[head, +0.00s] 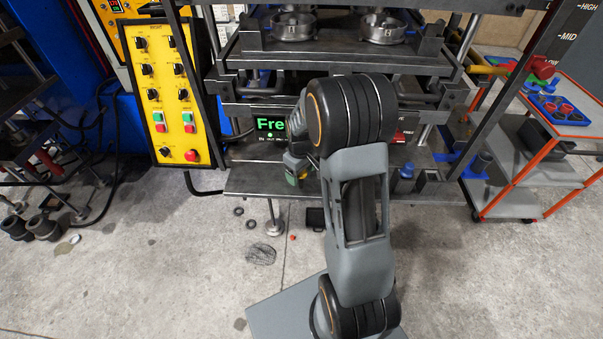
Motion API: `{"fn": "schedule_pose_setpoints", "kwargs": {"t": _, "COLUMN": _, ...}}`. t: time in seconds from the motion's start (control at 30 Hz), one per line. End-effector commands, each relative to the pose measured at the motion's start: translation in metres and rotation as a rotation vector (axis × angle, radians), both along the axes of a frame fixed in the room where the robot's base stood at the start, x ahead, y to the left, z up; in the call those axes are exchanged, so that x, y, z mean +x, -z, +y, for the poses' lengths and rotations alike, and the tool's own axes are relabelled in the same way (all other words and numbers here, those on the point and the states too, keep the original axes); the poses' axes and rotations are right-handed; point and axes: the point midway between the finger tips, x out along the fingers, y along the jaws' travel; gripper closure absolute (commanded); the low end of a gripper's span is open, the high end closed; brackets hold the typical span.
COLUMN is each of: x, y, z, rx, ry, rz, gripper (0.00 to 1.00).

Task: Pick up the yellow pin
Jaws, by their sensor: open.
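A yellow rod-like piece (477,68) shows at the right of the press, beside a green and a red part; I cannot tell for sure that it is the yellow pin. My arm rises through the middle of the head view and hides part of the press. Its end, my gripper (297,165), shows small and partly hidden left of my arm's large black joint, in front of the lower press shelf. It is open, well left of the yellow piece. Its fingers are hard to make out, and I see nothing held.
The press table (255,180) lies behind my arm, with small blue and dark parts at its right. A yellow control panel (165,90) stands at left. An orange-framed cart (515,205) with a blue tray (560,108) stands at right. The floor in front is mostly clear.

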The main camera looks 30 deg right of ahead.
Motion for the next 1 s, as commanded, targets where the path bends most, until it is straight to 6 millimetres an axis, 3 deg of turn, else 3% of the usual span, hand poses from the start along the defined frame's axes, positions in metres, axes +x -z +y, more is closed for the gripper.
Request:
{"fn": "schedule_pose_setpoints", "kwargs": {"t": 0.1, "x": 0.0000, "y": -0.0002, "z": 0.0001, "rx": 0.000, "ry": 0.000, "rz": 0.000, "gripper": 0.29}}
{"fn": "schedule_pose_setpoints", "kwargs": {"t": 0.7, "x": 0.0001, "y": -0.0007, "z": -0.0001, "rx": 0.000, "ry": 0.000, "rz": 0.000, "gripper": 0.87}}
{"fn": "schedule_pose_setpoints", "kwargs": {"t": 1.0, "x": 0.0003, "y": -0.0044, "z": -0.0001, "rx": -0.001, "ry": 0.000, "rz": -0.001, "gripper": 0.88}}
